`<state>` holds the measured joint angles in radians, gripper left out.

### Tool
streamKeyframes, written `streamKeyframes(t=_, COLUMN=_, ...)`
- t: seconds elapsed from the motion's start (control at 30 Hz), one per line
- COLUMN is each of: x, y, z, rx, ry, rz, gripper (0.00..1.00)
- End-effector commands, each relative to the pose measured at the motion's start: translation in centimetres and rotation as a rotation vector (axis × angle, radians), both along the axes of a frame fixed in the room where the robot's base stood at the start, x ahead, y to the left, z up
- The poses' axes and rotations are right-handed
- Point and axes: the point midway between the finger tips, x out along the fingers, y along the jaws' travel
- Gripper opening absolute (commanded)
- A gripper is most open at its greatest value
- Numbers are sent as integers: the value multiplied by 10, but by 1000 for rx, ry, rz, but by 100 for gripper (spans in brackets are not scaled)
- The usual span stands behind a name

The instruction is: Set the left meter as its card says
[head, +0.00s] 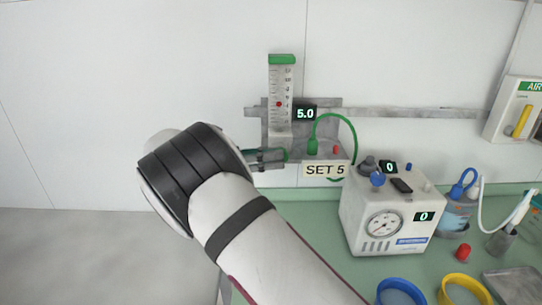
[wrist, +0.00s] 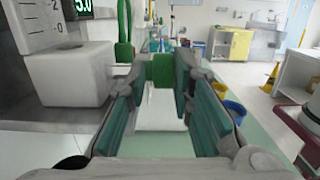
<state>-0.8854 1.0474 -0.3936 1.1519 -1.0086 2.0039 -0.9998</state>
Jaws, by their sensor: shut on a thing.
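The left meter (head: 282,92) is a clear scaled tube with a green top, fixed to the wall rail. A red float shows in its tube, and the display (head: 305,114) beside it reads 5.0. Its card (head: 324,170) below reads SET 5. My gripper (head: 268,158) is at the base of this meter, reaching in from the left. In the wrist view its fingers (wrist: 160,88) are shut on a green knob (wrist: 163,68). The meter's white block (wrist: 70,75) and part of the 5.0 display (wrist: 83,7) show at the left of that view.
A white suction unit (head: 390,215) with a dial and displays reading 0 stands on the green counter (head: 300,212), right of the meter. A green hose (head: 345,122) loops beside the card. An AIR panel (head: 517,110) is far right.

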Motion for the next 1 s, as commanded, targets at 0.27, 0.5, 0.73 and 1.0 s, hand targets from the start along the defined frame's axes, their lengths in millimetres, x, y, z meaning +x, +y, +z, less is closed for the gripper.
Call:
streamKeyframes(t=0.27, x=-4, y=1, z=-3, rx=3, ry=10, rz=-12, gripper=37)
streamKeyframes(t=0.5, x=-3, y=1, z=-2, rx=3, ry=5, rz=-9, gripper=37)
streamKeyframes(t=0.73, x=-2, y=18, z=-4, rx=1, ry=3, rz=-6, gripper=37)
streamKeyframes(t=1.0, x=-3, y=51, z=-7, rx=-1, ry=3, rz=-4, gripper=37)
